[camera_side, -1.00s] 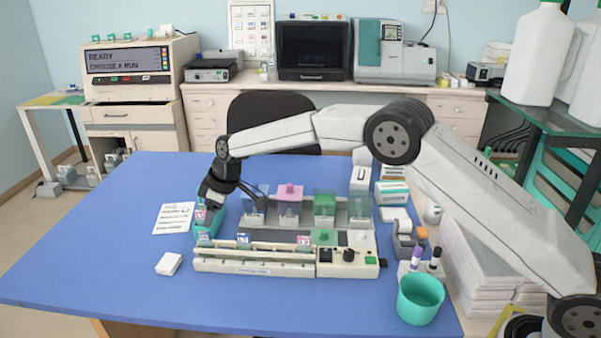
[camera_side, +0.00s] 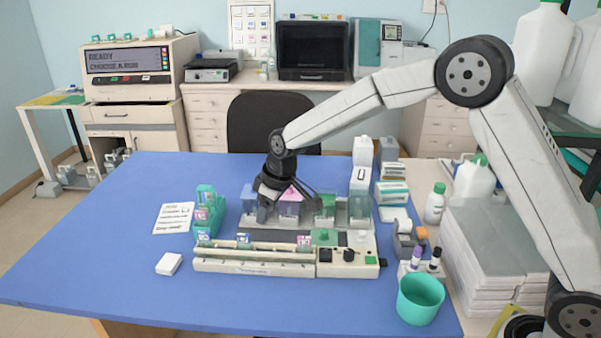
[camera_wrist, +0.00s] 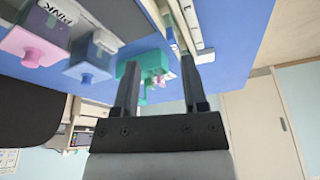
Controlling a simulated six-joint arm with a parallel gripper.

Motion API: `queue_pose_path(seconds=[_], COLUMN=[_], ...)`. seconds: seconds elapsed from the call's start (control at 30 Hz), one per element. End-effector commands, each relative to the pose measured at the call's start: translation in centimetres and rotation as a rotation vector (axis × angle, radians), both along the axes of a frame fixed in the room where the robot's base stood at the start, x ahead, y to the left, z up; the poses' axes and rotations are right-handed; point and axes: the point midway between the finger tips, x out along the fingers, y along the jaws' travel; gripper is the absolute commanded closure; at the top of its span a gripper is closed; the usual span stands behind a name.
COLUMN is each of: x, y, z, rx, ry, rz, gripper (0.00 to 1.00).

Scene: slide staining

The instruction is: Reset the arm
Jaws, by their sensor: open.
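My gripper (camera_side: 285,203) hangs over the back row of staining jars, near the jar with the pink lid (camera_side: 291,193). It partly covers that jar; I cannot tell the exact gap. In the wrist view my gripper (camera_wrist: 160,85) has its two fingers apart with nothing held between them. The green slide rack (camera_side: 216,214) stands on the blue table left of the jars, holding several labelled slides. It also shows in the wrist view (camera_wrist: 152,63), beyond the fingers. The wrist view also shows the pink lid (camera_wrist: 35,48) and a blue lid (camera_wrist: 86,72).
The cream staining station (camera_side: 255,266) with slides and knobs lies in front of the jars. A teal cup (camera_side: 420,299) stands at the front right. A white block (camera_side: 169,264) and a written sheet (camera_side: 173,217) lie at left. The table's left side is mostly clear.

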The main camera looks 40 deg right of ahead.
Motion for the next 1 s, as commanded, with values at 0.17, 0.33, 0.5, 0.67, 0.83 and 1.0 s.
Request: queue_pose_path(seconds=[0.17,0.33,0.5,0.67,0.83,1.0], x=[-3.9,-8.0,-12.3,-16.6,-21.2,-24.5], y=[-2.4,-4.4,-6.2,-7.7,-8.9,-9.6], z=[0.3,0.2,0.0,-0.5,-1.1,-1.7], rx=[-0.009,-0.017,-0.022,-0.026,-0.027,-0.027], ry=[0.016,0.03,0.044,0.055,0.065,0.072], rz=[-0.089,-0.171,-0.25,-0.324,-0.396,-0.447], gripper=[0.45,0.45,0.45,0.45,0.45,0.45])
